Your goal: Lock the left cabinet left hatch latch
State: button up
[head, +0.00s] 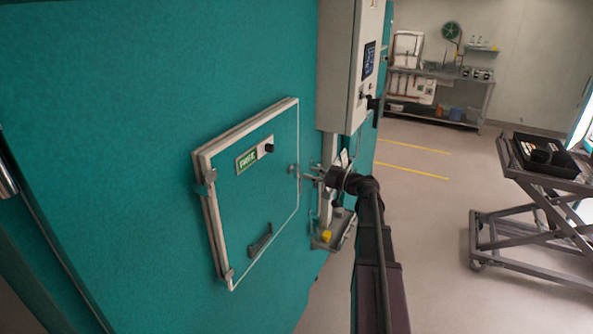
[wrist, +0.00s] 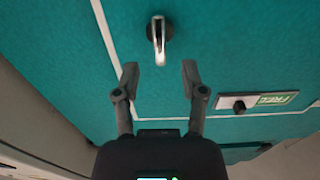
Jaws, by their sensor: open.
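The left hatch (head: 225,200) is a teal panel with a pale frame, set in the teal cabinet wall, and it looks closed. Its latch (head: 294,171) sits at the hatch's right edge, small and partly hidden near my gripper (head: 310,175). In the wrist view the latch (wrist: 158,40) is a silver lever on a dark round base, pointing down the picture toward my gripper (wrist: 160,75). My gripper is open and empty. Its fingertips lie just below the lever's end, one to each side, apparently not touching it.
A green "FREE" label (head: 246,160) with a black knob (head: 269,148) is on the hatch, above a grey handle (head: 260,240). A grey control box (head: 342,70) stands right of the hatch, near my arm. A cart (head: 535,220) is at right; floor between is clear.

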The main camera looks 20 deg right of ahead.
aim_at(299, 170)
jog(key=shift+x, duration=2.9)
grip_shut()
